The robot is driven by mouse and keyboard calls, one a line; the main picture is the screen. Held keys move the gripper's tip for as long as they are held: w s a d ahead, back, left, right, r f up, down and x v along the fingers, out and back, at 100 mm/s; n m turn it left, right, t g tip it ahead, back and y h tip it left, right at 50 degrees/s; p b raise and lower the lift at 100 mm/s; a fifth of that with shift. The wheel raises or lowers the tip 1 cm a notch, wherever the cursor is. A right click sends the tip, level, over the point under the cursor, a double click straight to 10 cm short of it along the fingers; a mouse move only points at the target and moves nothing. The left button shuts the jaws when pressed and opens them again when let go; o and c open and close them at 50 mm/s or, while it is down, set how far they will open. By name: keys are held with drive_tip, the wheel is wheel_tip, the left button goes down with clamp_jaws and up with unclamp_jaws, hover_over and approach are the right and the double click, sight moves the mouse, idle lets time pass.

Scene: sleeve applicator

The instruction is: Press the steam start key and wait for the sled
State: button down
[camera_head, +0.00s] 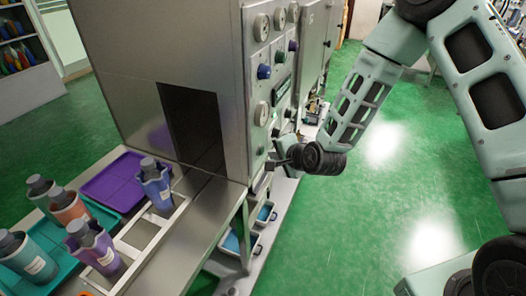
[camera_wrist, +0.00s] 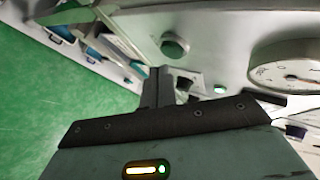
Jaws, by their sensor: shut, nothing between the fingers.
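A steel machine (camera_head: 160,50) has a control panel on its right face, with gauges, knobs and buttons. My gripper (camera_head: 271,164) is shut and empty, its tip close to the lower part of this panel. A small green light (camera_wrist: 219,88) glows beside the fingers.
A purple tray (camera_head: 105,183) and a teal tray (camera_head: 18,280) lie left of the frame, with several cups at the teal one. A large gauge (camera_wrist: 290,74) is right of my fingers. Green floor (camera_head: 340,230) is open at right.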

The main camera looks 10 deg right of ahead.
drive_tip(key=shift+w+a, duration=0.1)
drive_tip(key=shift+a, duration=0.05)
idle(0.4)
drive_tip(key=shift+w+a, duration=0.15)
drive_tip(key=shift+a, duration=0.05)
